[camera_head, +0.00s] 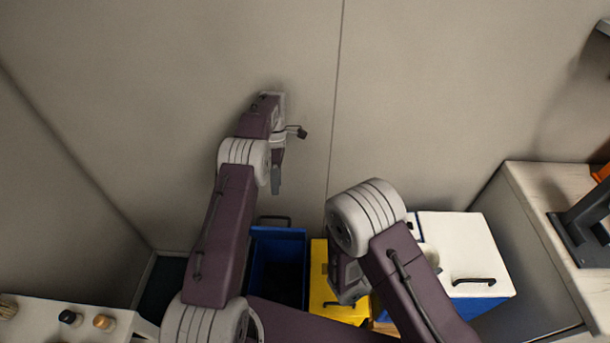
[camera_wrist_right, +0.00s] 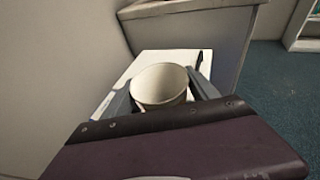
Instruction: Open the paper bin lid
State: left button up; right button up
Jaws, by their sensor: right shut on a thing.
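A blue bin (camera_head: 278,262) stands by the back wall with its dark inside showing and a dark handle (camera_head: 274,219) at its back edge. A second blue bin stands at the right under a shut white lid (camera_head: 462,250) with a black handle. I cannot read which is the paper bin. My left gripper (camera_head: 287,156) is open and empty, near the wall above the open bin. My right gripper (camera_wrist_right: 162,92) is shut on a white cup (camera_wrist_right: 160,84), over the white lid; its fingers are mostly hidden in the head view.
A yellow bin (camera_head: 322,290) stands between the blue ones, partly behind my right arm. A pale counter (camera_head: 560,205) with a dark machine (camera_head: 585,225) is at the right. A white surface (camera_head: 40,318) with small items is at the lower left. The wall is close behind the bins.

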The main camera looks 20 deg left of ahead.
jog(key=shift+w+r, duration=0.1)
jog(key=shift+r, duration=0.25)
pick_arm(q)
jog(key=shift+v, duration=1)
jog(key=shift+s, duration=0.1)
pick_arm(e)
jog(key=shift+a, duration=0.1)
